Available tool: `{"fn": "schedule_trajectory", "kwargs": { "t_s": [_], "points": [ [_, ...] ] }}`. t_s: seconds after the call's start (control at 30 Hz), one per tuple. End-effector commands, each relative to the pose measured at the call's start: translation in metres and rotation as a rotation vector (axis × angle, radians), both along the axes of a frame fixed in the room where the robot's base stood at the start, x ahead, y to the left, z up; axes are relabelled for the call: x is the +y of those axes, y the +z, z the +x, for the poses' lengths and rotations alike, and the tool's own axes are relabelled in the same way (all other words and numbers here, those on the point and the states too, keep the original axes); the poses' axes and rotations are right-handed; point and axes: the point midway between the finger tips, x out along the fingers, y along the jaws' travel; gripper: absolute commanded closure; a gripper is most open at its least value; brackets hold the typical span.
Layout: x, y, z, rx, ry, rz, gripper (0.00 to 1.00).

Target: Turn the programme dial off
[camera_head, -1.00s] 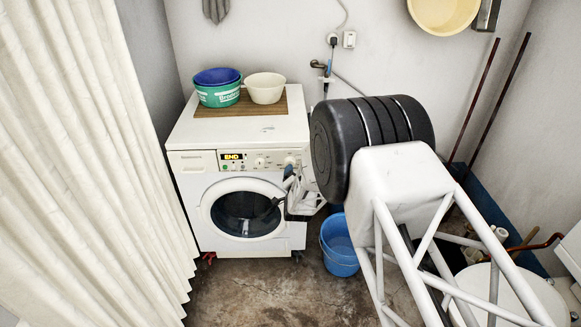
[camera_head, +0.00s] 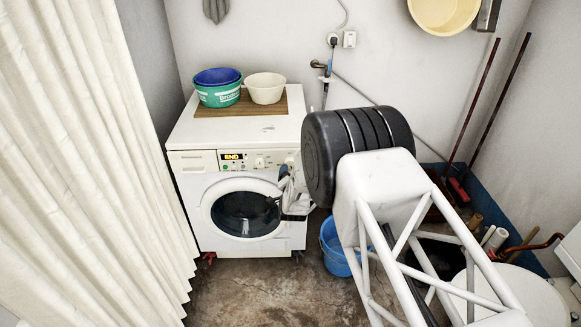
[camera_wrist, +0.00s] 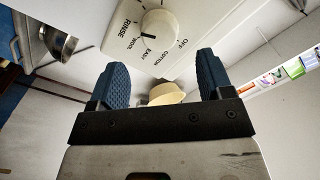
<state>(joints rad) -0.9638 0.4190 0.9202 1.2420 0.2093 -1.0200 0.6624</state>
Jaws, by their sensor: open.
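The washing machine (camera_head: 190,200) stands against the back wall, its display (camera_head: 232,156) reading END. The programme dial (camera_wrist: 158,24) is a round white knob at the top of the wrist view. Printed around it are RINSE, WOOL, EASY, COTTON and OFF; I cannot tell for sure which word it points to. My gripper (camera_wrist: 161,73) is open, its two blue fingers apart with nothing between them. The dial lies ahead of the fingertips, not between them. In the head view my gripper (camera_head: 284,175) is in front of the right end of the control panel and partly covers it.
A green basin (camera_head: 218,96) with a blue one inside and a cream bowl (camera_head: 265,89) sit on a wooden board on the machine. A blue bucket (camera_head: 335,258) stands to the machine's right. A white curtain (camera_head: 80,160) hangs at left. Floor in front is clear.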

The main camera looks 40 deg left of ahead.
Motion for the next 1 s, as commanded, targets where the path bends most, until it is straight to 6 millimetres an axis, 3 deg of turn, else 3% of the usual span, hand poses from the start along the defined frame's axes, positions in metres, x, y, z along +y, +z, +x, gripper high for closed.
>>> {"fn": "schedule_trajectory", "kwargs": {
  "t_s": [0.5, 1.0],
  "points": [
    [0.035, 0.0, 0.035, 0.0, 0.0, 0.0, 0.27],
    [0.04, 0.0, 0.04, 0.0, 0.0, 0.0, 0.27]
  ]
}}
